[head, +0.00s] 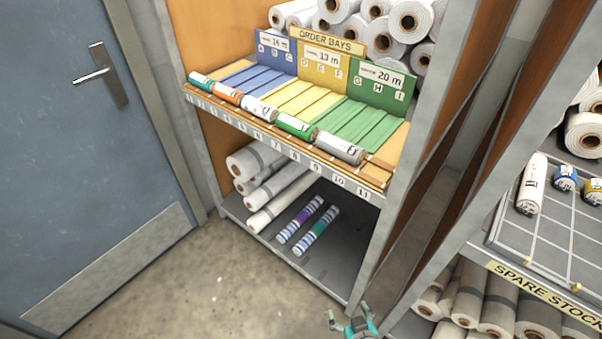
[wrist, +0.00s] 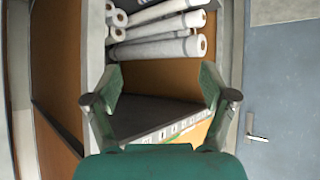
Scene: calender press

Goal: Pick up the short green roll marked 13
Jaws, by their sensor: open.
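A short green roll (head: 296,126) lies in the front row of the order shelf (head: 275,137), between a white roll (head: 258,108) and a grey roll (head: 341,147). A dark mark shows on its label, but I cannot read it as 13. My gripper (head: 352,322) is at the bottom edge of the head view, low in front of the shelf unit and well away from the roll. In the wrist view my gripper (wrist: 160,90) has its fingers spread wide with nothing between them. The green roll cannot be made out there.
Teal (head: 200,79) and orange (head: 227,94) rolls lie further left in the row. Blue, yellow and green bays rise behind. Two striped rolls (head: 300,219) lie on the lower shelf. A spare stock rack (head: 545,298) stands right, a blue door (head: 85,150) left. Floor between is clear.

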